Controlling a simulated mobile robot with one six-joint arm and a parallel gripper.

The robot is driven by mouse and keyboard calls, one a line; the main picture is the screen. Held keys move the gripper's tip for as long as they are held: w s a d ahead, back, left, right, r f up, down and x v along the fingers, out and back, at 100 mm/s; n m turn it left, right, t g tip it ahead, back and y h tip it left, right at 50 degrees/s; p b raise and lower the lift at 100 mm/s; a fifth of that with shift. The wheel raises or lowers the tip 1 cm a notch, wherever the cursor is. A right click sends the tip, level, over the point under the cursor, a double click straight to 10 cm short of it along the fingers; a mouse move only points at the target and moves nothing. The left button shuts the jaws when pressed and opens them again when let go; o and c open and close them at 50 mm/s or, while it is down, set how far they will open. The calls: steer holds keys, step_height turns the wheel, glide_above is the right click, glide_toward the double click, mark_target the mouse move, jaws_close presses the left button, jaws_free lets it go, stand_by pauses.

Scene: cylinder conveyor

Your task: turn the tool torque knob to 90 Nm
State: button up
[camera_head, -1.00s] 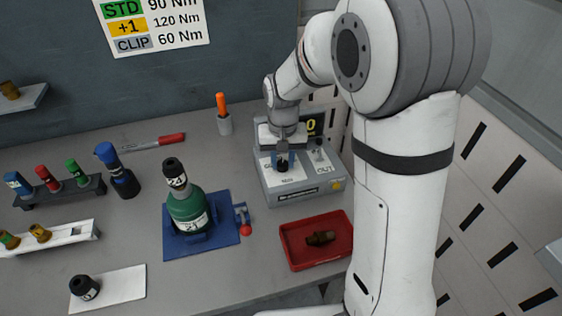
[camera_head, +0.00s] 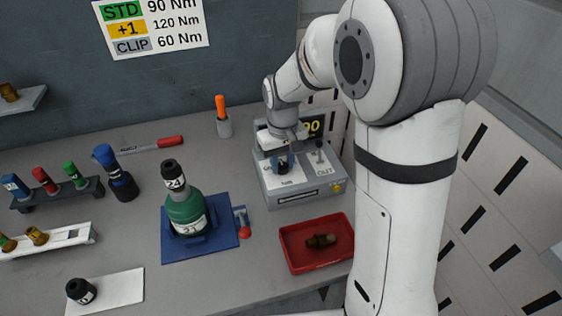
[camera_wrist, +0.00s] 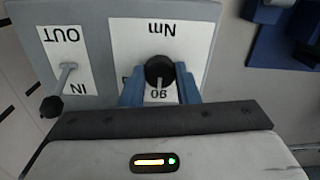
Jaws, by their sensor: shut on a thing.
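The torque knob (camera_wrist: 159,70) is a black round dial on a white "Nm" plate. In the wrist view its light pointer mark faces the upside-down "90" label. My gripper (camera_wrist: 160,88) has its blue fingers on both sides of the knob, shut on it. In the head view my gripper (camera_head: 283,160) is over the front of the grey tool controller (camera_head: 300,196), and hides part of the plate. The controller's yellow-lit display (camera_head: 312,125) is partly hidden behind my wrist and appears to read "90".
An IN/OUT lever (camera_head: 318,152) stands right of the knob. A red tray (camera_head: 290,265) with a brown part lies in front of the controller. A green bottle-shaped piece (camera_head: 186,212) stands on a blue base. A wall chart (camera_head: 155,25) lists STD 90 Nm.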

mark_target(283, 166)
steer(key=shift+w+r, duration=0.1)
steer(key=o, duration=1)
steer(key=shift+c, duration=0.2)
step_height(283, 166, up, 8)
steer(key=shift+f, duration=0.15)
